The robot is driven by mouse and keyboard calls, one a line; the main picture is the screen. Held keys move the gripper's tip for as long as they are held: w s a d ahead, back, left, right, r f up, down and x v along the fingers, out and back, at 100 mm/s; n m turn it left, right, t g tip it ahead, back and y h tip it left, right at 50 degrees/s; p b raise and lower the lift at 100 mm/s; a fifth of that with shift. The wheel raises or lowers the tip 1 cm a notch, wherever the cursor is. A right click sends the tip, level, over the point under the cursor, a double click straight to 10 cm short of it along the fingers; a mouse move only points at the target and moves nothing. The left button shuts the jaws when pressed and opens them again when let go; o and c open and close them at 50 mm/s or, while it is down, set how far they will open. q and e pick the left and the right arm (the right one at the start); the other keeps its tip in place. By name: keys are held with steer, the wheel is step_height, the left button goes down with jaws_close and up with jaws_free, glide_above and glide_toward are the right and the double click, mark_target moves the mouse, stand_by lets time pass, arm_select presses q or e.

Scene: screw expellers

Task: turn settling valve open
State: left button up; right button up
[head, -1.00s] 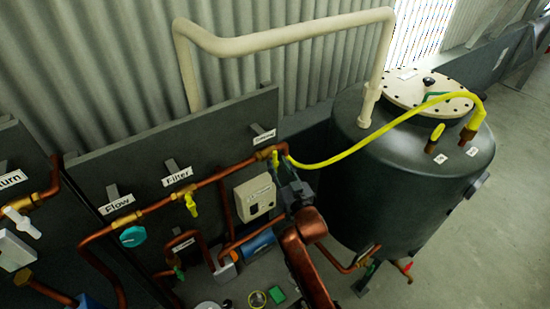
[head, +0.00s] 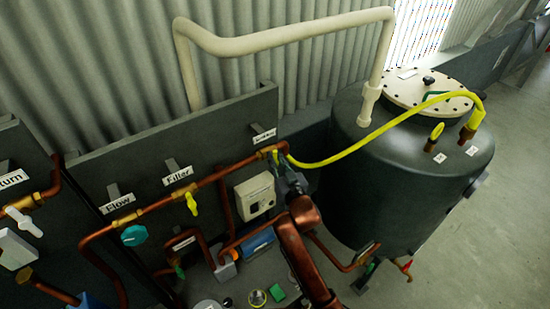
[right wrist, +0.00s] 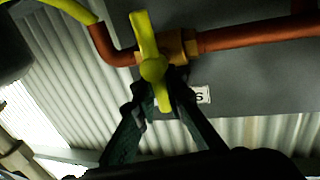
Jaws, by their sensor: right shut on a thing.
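The settling valve has a yellow handle (right wrist: 152,66) on a brass body (right wrist: 181,47) at the end of a copper pipe (right wrist: 250,36). The handle stands crosswise to the pipe in the right wrist view. My right gripper (right wrist: 160,92) is shut on the lower part of the handle, with one dark finger on each side. In the head view the valve handle (head: 276,157) is small and partly hidden by my right gripper (head: 285,173), below a small label (head: 264,136). My left gripper is not in view.
A yellow hose (head: 345,152) runs from the valve to the dark tank (head: 390,190) at right. To the left are the Filter valve's yellow handle (head: 191,202) and a teal knob (head: 134,235). A beige box (head: 255,195) sits just below the pipe.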

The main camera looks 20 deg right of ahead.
mark_target(264, 157)
steer(key=shift+a+n, duration=0.1)
steer(key=shift+n, duration=0.2)
jaws_close()
steer(key=n, duration=0.3)
steer(key=shift+s+a+f+n+t+b, duration=0.2)
steer(key=shift+a+n+t+b, duration=0.1)
steer(key=shift+n+t+b, duration=0.1)
steer(key=n, duration=0.1)
steer(key=n+y+b, duration=0.1)
steer(key=n, duration=0.1)
steer(key=n+t, duration=0.1)
steer(key=n, duration=0.1)
steer(key=shift+a+f+y, duration=0.25)
steer(key=shift+a+y, duration=0.05)
steer(key=shift+a, duration=0.05)
steer(key=n, duration=0.2)
steer(key=n+y+b, duration=0.1)
steer(key=n, duration=0.1)
steer(key=n+b, duration=0.1)
steer(key=shift+s+a+f+n+y, duration=0.15)
steer(key=shift+a+f+n+y, duration=0.1)
steer(key=shift+f+n+y, duration=0.15)
steer(key=shift+f+n+y+b, duration=0.2)
steer(key=shift+n+y+b, duration=0.3)
steer(key=shift+n, duration=0.9)
steer(key=shift+f+n+y+b, duration=0.2)
steer(key=shift+n+y, duration=0.4)
steer(key=shift+n, duration=0.8)
steer(key=shift+a, duration=0.1)
